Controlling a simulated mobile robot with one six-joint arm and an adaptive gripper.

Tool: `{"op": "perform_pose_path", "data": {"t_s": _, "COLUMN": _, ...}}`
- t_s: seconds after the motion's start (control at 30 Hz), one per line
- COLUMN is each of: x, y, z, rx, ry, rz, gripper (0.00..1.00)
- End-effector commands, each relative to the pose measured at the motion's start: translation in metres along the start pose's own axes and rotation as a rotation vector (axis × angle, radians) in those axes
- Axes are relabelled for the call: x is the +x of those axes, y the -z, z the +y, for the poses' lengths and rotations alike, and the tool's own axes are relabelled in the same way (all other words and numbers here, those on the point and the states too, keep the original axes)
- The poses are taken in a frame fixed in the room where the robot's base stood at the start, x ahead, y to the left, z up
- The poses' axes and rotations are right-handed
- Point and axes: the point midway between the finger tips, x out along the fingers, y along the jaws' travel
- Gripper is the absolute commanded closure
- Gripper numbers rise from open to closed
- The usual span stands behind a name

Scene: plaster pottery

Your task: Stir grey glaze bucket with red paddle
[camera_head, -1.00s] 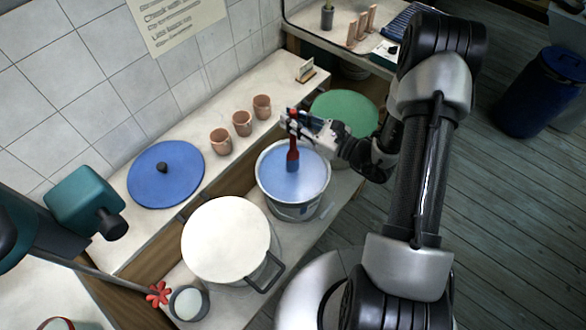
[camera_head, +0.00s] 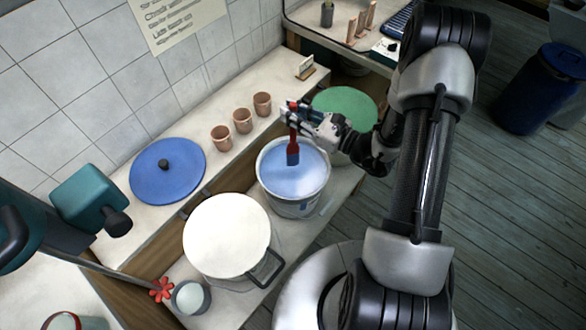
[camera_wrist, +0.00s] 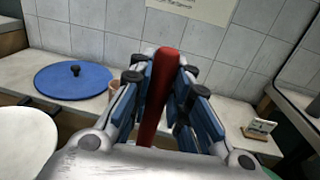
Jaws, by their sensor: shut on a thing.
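The red paddle (camera_head: 292,146) is upright, its blue-tinted lower end at the surface of the glaze. The open bucket (camera_head: 268,192) is pale grey and holds a light blue-grey liquid (camera_head: 290,176). My gripper (camera_head: 293,114) is above the bucket and shut on the paddle's upper part. In the wrist view the red handle (camera_wrist: 160,95) stands between the two blue-padded fingers. How deep the paddle reaches cannot be told.
A white-lidded bucket (camera_head: 227,235) stands in front left and a green-lidded one (camera_head: 345,104) behind right. A blue lid (camera_head: 167,171) and several clay cups, one (camera_head: 221,138) nearest, lie on the counter. A mixer with a red head (camera_head: 162,290) is at lower left.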

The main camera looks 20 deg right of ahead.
Motion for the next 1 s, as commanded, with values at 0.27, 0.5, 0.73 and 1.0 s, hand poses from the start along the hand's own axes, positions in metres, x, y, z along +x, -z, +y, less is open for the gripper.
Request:
{"op": "perform_pose_path", "data": {"t_s": 0.27, "x": 0.000, "y": -0.018, "z": 0.000, "rx": -0.001, "ry": 0.000, "rz": -0.001, "gripper": 1.00}}
{"op": "perform_pose_path", "data": {"t_s": 0.5, "x": 0.000, "y": -0.048, "z": 0.000, "rx": -0.001, "ry": 0.000, "rz": 0.000, "gripper": 1.00}}
{"op": "perform_pose_path", "data": {"t_s": 0.73, "x": 0.000, "y": -0.075, "z": 0.000, "rx": -0.001, "ry": 0.000, "rz": 0.000, "gripper": 1.00}}
{"op": "perform_pose_path", "data": {"t_s": 1.0, "x": 0.000, "y": -0.102, "z": 0.000, "rx": 0.000, "ry": 0.000, "rz": 0.000, "gripper": 1.00}}
